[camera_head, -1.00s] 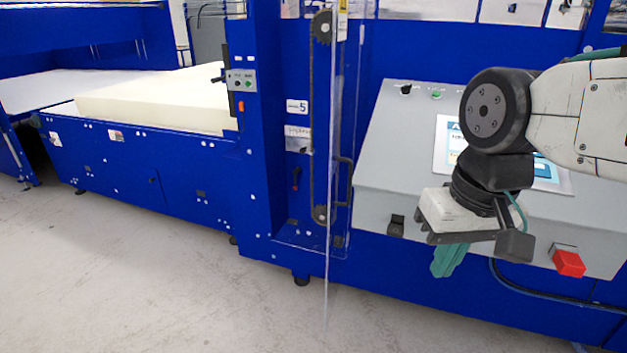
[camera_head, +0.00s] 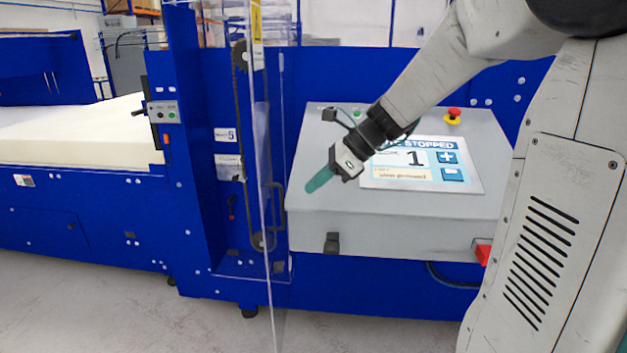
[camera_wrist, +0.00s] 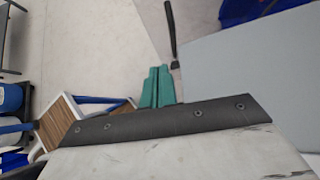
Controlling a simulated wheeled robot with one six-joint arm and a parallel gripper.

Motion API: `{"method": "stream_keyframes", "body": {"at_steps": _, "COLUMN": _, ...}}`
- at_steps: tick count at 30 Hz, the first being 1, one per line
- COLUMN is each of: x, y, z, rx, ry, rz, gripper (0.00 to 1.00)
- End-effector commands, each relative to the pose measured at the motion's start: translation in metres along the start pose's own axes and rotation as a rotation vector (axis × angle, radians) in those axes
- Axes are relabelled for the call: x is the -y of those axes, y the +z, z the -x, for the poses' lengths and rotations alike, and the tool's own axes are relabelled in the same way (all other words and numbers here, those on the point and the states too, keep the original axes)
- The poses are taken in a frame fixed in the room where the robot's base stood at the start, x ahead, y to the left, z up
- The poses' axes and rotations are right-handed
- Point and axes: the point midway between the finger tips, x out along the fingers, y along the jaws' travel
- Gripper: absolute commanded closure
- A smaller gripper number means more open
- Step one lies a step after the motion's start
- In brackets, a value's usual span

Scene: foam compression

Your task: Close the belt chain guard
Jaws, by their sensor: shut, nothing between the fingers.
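The belt chain guard (camera_head: 272,300) is a clear panel seen nearly edge-on in the head view. It stands out from the blue machine, swung open. A black handle (camera_head: 279,205) shows at the guard, close to the console's left side. The belt chain (camera_head: 245,120) runs vertically between two dark sprockets on the blue frame and is uncovered. My gripper (camera_head: 314,184) is above the console's front left, to the right of the guard and apart from the handle. Its green fingers are together and empty, also in the wrist view (camera_wrist: 157,86).
The grey console (camera_head: 400,225) carries a screen (camera_head: 425,165) reading "stopped" and a red stop button (camera_head: 453,116). A red switch (camera_head: 483,254) sits low on its front. A pale foam block (camera_head: 70,135) lies on the machine bed at left. Floor in front is clear.

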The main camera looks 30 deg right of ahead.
Motion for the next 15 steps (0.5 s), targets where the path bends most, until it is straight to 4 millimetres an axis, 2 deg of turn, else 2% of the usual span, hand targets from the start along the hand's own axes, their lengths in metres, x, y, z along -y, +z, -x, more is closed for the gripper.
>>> {"method": "stream_keyframes", "body": {"at_steps": 1, "x": -0.002, "y": 0.0, "z": -0.013, "rx": -0.001, "ry": 0.008, "rz": 0.0, "gripper": 1.0}}
{"method": "stream_keyframes", "body": {"at_steps": 9, "x": -0.002, "y": -0.001, "z": -0.07, "rx": -0.003, "ry": 0.007, "rz": 0.001, "gripper": 1.0}}
{"method": "stream_keyframes", "body": {"at_steps": 15, "x": -0.001, "y": 0.021, "z": -0.087, "rx": -0.002, "ry": 0.003, "rz": 0.005, "gripper": 1.0}}
